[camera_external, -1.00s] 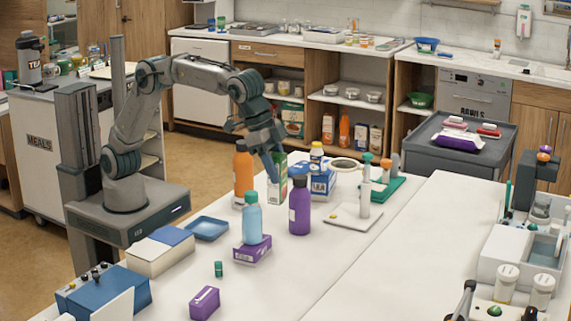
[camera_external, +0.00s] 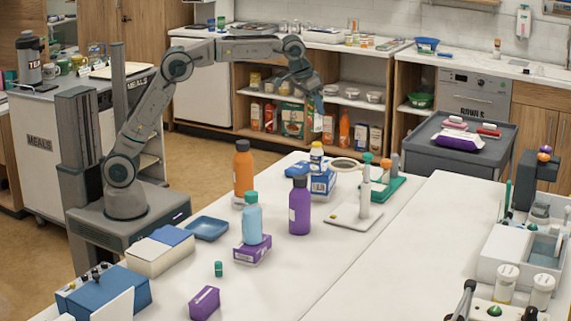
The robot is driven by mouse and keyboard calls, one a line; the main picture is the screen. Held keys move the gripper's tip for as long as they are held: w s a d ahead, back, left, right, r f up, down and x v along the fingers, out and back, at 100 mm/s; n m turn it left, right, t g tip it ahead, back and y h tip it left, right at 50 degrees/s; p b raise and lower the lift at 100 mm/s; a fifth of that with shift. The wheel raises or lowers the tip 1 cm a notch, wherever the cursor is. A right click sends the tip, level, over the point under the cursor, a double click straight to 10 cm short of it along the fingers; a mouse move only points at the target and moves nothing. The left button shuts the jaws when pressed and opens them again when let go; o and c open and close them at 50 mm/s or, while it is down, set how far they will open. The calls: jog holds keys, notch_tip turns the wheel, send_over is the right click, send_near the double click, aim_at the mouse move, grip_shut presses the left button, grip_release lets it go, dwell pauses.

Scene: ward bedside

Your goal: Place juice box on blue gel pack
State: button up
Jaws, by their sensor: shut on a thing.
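My gripper (camera_external: 316,104) is raised high above the far end of the white table. It is shut on the juice box, a small green-and-white carton (camera_external: 318,121) that hangs below the fingers, clear of the table. The carton is small here and partly blends with the shelf behind it. A flat blue pad (camera_external: 173,235), which looks like the blue gel pack, lies on a cream box at the table's left edge, near my base. My gripper is far from it, up and to the right.
An orange bottle (camera_external: 243,172), a light blue bottle (camera_external: 252,222) on a purple box (camera_external: 252,250) and a purple bottle (camera_external: 299,207) stand mid-table. A blue tray (camera_external: 208,229) lies beside the cream box. A small green bottle (camera_external: 218,269) and another purple box (camera_external: 205,303) are nearer.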

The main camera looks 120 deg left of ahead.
jog(key=s+a+n, duration=0.3)
jog(key=s+a, duration=0.7)
jog(key=s, duration=0.1)
notch_tip(320, 180, down, 11)
jog(key=g, duration=0.1)
jog(key=shift+m, duration=0.3)
jog(key=shift+s+a+f+p, duration=0.4)
jog(key=shift+s+a+f, duration=0.45)
jog(key=shift+a+f, duration=0.9)
jog(key=shift+s+a+f+p, duration=0.35)
jog(key=shift+s+a+f, duration=0.5)
jog(key=shift+a+f, duration=0.85)
jog(key=shift+s+a+f+p, duration=0.4)
jog(key=shift+s+a+f, duration=0.45)
jog(key=shift+a+f, duration=0.9)
jog(key=shift+d+f, duration=0.3)
jog(key=shift+f, duration=0.15)
jog(key=o, duration=1.1)
